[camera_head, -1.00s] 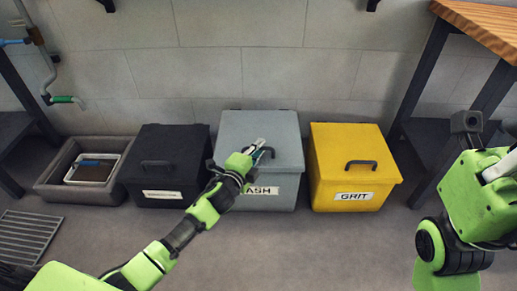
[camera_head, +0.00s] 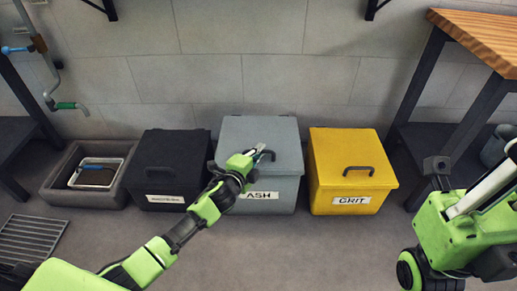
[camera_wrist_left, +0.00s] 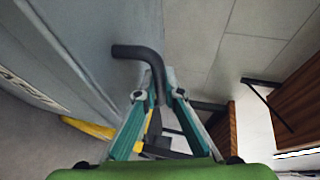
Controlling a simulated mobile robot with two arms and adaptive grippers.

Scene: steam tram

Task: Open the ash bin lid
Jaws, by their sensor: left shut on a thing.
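The grey ash bin (camera_head: 287,190) stands against the wall with its label partly covered by my left gripper. Its lid (camera_head: 262,128) looks closed. My left gripper (camera_head: 260,154) is at the lid's front and is shut on the dark bar handle (camera_head: 269,153). In the left wrist view the curved black handle (camera_wrist_left: 140,53) passes between the two teal fingertips of the gripper (camera_wrist_left: 156,92). The right arm shows at the right of the head view, but I make out no right gripper fingers.
A black bin (camera_head: 170,165) stands left of the ash bin and a yellow grit bin (camera_head: 335,180) right of it. A grey trough (camera_head: 112,190) is at far left. A wooden-topped table (camera_head: 480,35) is at right.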

